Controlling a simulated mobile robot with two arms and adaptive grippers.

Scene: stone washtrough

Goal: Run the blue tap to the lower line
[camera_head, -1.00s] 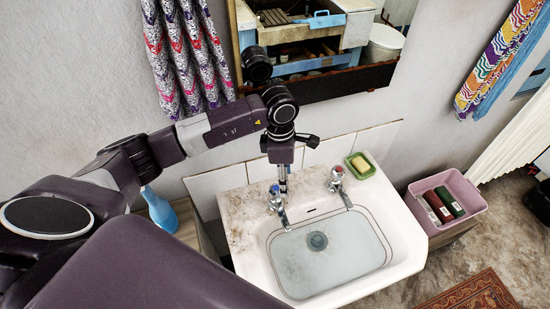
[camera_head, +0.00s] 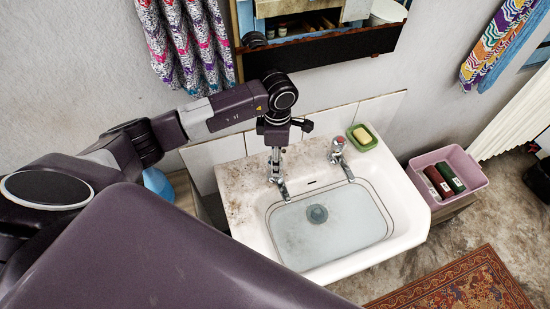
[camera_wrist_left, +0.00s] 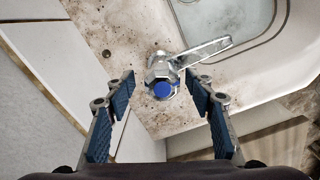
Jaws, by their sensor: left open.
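The blue tap (camera_wrist_left: 162,90) has a round blue cap and a metal spout. In the head view its top is hidden behind my left gripper, and its spout (camera_head: 281,188) shows. My left gripper (camera_wrist_left: 158,78) is open, with one blue-padded finger on each side of the cap, apart from it in the wrist view. In the head view this gripper (camera_head: 276,160) hangs over the tap from above. The white basin (camera_head: 257,241) holds pale, cloudy water (camera_head: 335,233). Thin dark lines run around its inner wall; I cannot tell exactly where the water meets them. My right gripper is out of view.
A red-capped tap (camera_head: 338,146) stands to the right on the same basin. A green soap dish (camera_head: 365,138) sits behind it. A pink tub (camera_head: 472,169) with bottles stands at the right. A tiled splashback (camera_head: 320,128) and a mirror (camera_head: 330,47) are close behind my arm.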

